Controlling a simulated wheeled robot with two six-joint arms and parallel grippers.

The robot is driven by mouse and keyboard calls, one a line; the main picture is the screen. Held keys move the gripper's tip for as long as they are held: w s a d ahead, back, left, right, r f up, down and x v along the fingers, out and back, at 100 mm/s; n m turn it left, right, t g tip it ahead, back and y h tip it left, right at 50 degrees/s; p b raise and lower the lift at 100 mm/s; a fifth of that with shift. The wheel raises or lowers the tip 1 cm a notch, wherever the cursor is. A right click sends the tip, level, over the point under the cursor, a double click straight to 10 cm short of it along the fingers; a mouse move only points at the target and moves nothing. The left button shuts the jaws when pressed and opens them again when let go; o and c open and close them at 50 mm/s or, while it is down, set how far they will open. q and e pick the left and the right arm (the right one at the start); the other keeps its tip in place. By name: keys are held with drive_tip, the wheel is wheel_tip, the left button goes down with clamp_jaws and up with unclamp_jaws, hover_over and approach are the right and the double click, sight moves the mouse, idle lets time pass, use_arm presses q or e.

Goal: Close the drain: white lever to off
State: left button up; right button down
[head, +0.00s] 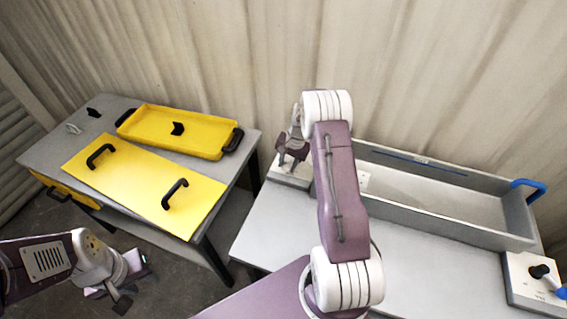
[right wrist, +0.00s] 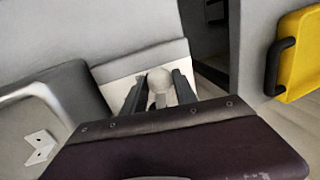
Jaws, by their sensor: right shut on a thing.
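The white lever (right wrist: 160,88) stands on a pale panel (right wrist: 108,70) in the right wrist view, its rounded knob between my two dark fingers. My right gripper (right wrist: 160,92) is shut on it. In the head view my right gripper (head: 291,158) is over the pale panel (head: 290,177) at the left end of the grey tank (head: 420,212); the lever itself is hidden there by the gripper. My left gripper (head: 132,288) hangs over the floor at the lower left, away from the tables; its finger opening is unclear.
A second panel (head: 525,284) with a black knob and a blue part is at the right edge. The tank has a blue handle (head: 528,186). On the left table (head: 48,150) are a yellow tray (head: 180,140) and a yellow panel (head: 140,190) with black handles. A gap separates the tables.

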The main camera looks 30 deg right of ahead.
drive_tip(key=s+d+n, duration=0.1)
drive_tip(key=n, duration=0.1)
drive_tip(key=shift+s+d+n, duration=0.15)
drive_tip(key=shift+s+n, duration=0.05)
drive_tip(key=shift+n, duration=0.2)
drive_tip(key=n, duration=0.1)
drive_tip(key=s+d+n, duration=0.1)
drive_tip(key=shift+d+n+g+y+b, duration=0.15)
drive_tip(key=shift+n+g+y+b, duration=0.15)
drive_tip(key=shift+n+g+b, duration=0.1)
drive_tip(key=d+n, duration=0.1)
drive_tip(key=s+d+n, duration=0.1)
drive_tip(key=n, duration=0.1)
drive_tip(key=shift+n+g, duration=0.3)
drive_tip(key=shift+g, duration=0.1)
drive_tip(key=shift+s+d+n, duration=0.1)
drive_tip(key=shift+d+n, duration=0.45)
drive_tip(key=shift+n, duration=0.25)
drive_tip(key=c, duration=1)
unclamp_jaws()
